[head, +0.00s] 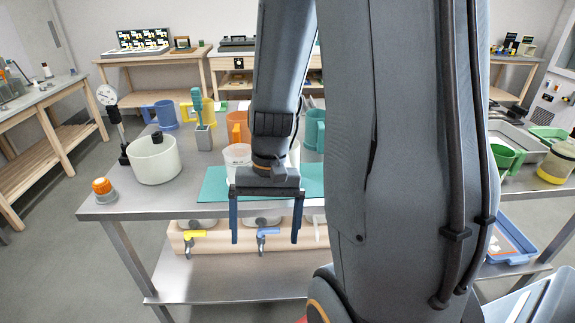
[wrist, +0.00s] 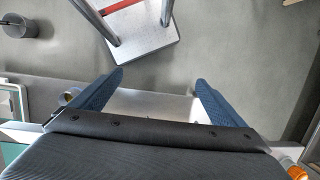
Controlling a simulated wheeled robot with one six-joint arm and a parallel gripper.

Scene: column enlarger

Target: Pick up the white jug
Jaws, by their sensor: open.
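A white jug (head: 236,153) appears to stand on the teal mat (head: 214,186) on the steel bench in the head view. My wrist and arm hide its right part, and I cannot make out its handle. My gripper (head: 266,238) hangs at the front edge of the bench, nearer the camera than the jug, with its two blue fingers apart and pointing down. In the wrist view my gripper (wrist: 160,82) is open with nothing between its fingers. The jug does not show there.
A large white pot (head: 153,160), an orange-topped jar (head: 103,190) and a dial gauge stand (head: 114,115) are at the bench's left. Blue (head: 162,115), yellow (head: 190,112) and orange jugs (head: 238,127) and a green one (head: 314,130) stand behind. Taps (head: 193,238) sit below.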

